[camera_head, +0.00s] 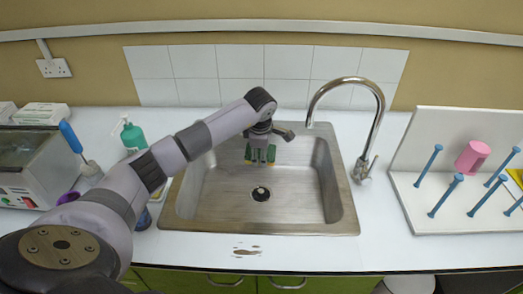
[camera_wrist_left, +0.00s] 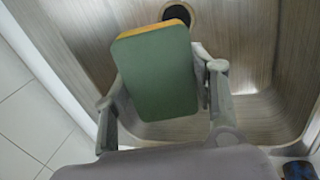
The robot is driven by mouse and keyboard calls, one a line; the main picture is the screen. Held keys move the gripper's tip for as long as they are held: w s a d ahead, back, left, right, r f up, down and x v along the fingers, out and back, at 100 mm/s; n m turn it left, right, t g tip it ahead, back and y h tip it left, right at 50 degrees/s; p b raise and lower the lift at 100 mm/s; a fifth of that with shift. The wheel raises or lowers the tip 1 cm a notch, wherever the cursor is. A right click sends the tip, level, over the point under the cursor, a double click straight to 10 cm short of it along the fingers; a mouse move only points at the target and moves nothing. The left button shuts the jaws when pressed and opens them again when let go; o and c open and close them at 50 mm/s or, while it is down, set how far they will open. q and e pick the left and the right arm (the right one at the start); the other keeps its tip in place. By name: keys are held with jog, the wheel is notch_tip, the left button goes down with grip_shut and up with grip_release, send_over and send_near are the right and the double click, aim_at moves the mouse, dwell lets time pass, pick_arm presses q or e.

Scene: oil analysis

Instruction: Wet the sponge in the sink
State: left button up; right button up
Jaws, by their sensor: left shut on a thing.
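The sponge (camera_wrist_left: 158,75), with a green face and a yellow-orange edge, is held between the fingers of my left gripper (camera_wrist_left: 160,100) in the left wrist view. In the head view, the left gripper (camera_head: 260,155) holds the sponge (camera_head: 255,154) over the back part of the metal sink (camera_head: 215,212). The sink's round drain (camera_head: 261,193) is in front of the sponge and also shows behind it in the left wrist view. The curved metal faucet (camera_head: 378,118) stands at the back right, with its spout end to the right of the gripper. My right gripper is not in view.
A peg rack (camera_head: 420,172) with blue pegs and a pink cup (camera_head: 472,157) stands right of the sink.

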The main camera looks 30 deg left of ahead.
pick_arm(q)
jog(key=shift+f, duration=0.55)
notch_tip(320, 180, down, 19)
jog(key=b, duration=1.5)
jog(key=shift+f, duration=0.1)
jog(key=shift+r+p, duration=6.05)
jog(key=shift+r, duration=3.4)
